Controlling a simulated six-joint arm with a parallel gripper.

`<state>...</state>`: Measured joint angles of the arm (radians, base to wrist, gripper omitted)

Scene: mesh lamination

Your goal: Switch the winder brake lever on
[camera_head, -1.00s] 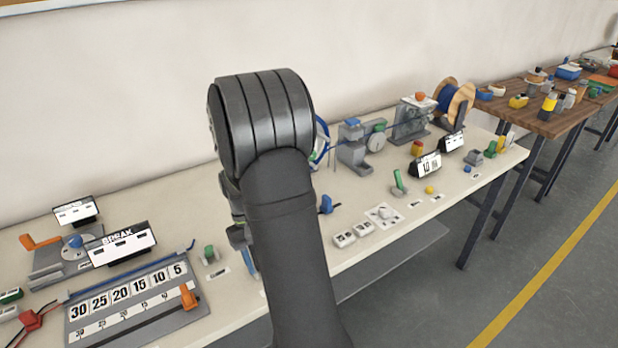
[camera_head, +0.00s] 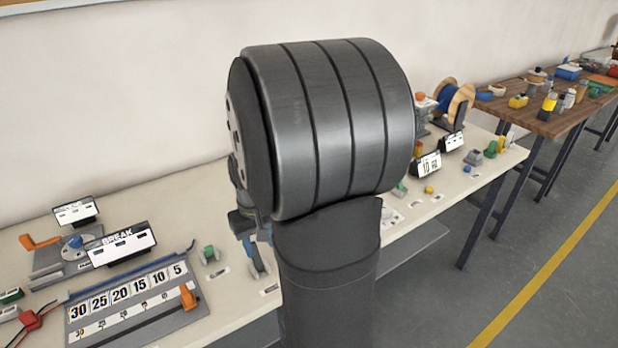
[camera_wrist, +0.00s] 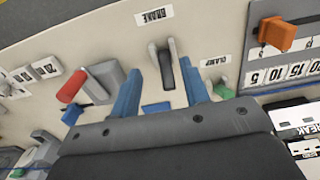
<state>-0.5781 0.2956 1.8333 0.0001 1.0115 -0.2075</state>
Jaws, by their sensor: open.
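The winder brake lever (camera_wrist: 175,62) is a small grey lever on a light grey mount, beside the BRAKE label (camera_wrist: 154,14), which reads upside down in the wrist view. My gripper (camera_wrist: 159,66) is open, with its two blue fingers spread on either side of the lever. No clear contact shows, and I cannot tell how far the fingertips are above the bench. In the head view my arm hides most of the gripper; part of the lever area (camera_head: 260,262) shows beside it.
A CLAMP label (camera_wrist: 215,60) lies right of the lever in the wrist view. The orange slider (camera_wrist: 278,35) and its number strip stand further right. A red-handled grey fixture (camera_wrist: 72,86) stands left. The break sign (camera_head: 120,244) is on the bench (camera_head: 235,318).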

